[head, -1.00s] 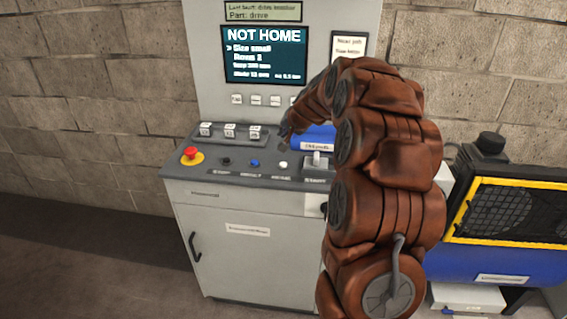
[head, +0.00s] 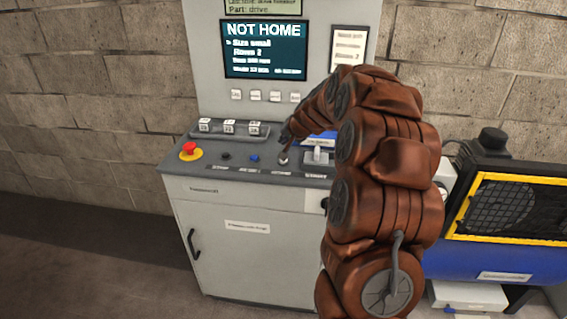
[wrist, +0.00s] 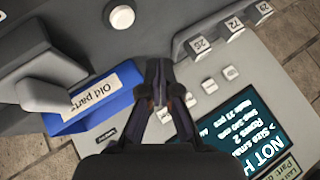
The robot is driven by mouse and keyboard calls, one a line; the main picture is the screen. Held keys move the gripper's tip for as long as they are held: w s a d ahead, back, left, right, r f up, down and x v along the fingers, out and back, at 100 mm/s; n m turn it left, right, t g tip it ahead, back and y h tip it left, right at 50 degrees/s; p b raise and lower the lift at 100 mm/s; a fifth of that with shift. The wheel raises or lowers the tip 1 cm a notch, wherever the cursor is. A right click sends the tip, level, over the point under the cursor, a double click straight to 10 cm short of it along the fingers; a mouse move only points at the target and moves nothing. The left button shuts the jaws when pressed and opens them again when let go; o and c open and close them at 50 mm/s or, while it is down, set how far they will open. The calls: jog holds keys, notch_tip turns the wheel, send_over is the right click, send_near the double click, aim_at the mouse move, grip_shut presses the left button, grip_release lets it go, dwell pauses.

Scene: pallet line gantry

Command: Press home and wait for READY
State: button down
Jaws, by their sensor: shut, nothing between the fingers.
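The control console (head: 180,172) has a screen (head: 264,50) that reads "NOT HOME"; the same screen shows sideways in the wrist view (wrist: 250,130). On the desk's front strip are a red mushroom button (head: 189,148) on a yellow base, a black button (head: 225,157), a blue button (head: 254,159) and a white button (head: 283,158). Their labels are too blurred to read. My gripper (head: 286,138) is shut and empty, just behind and above the white button. In the wrist view, my gripper (wrist: 158,68) points at the desk, apart from the white button (wrist: 122,16).
A blue bin labelled "Old parts" (wrist: 95,100) lies close beside the fingers. A grey lever (head: 317,155) stands right of the white button. Numbered blocks (head: 229,126) sit on a raised strip at the desk's back. A yellow-framed machine (head: 505,210) stands at right.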

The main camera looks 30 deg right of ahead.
jog(key=shift+f+b, duration=1.15)
jog(key=shift+f, duration=0.95)
jog(key=shift+f, duration=0.15)
jog(key=shift+f+b, duration=0.3)
jog(key=shift+b, duration=0.05)
jog(key=shift+f+b, duration=0.3)
jog(key=shift+f, duration=0.15)
dwell(0.5)
jog(key=shift+r, duration=0.1)
jog(key=shift+r+p, duration=0.45)
jog(key=shift+r, duration=0.35)
jog(key=shift+r+p, duration=1.3)
jog(key=shift+r, duration=1.25)
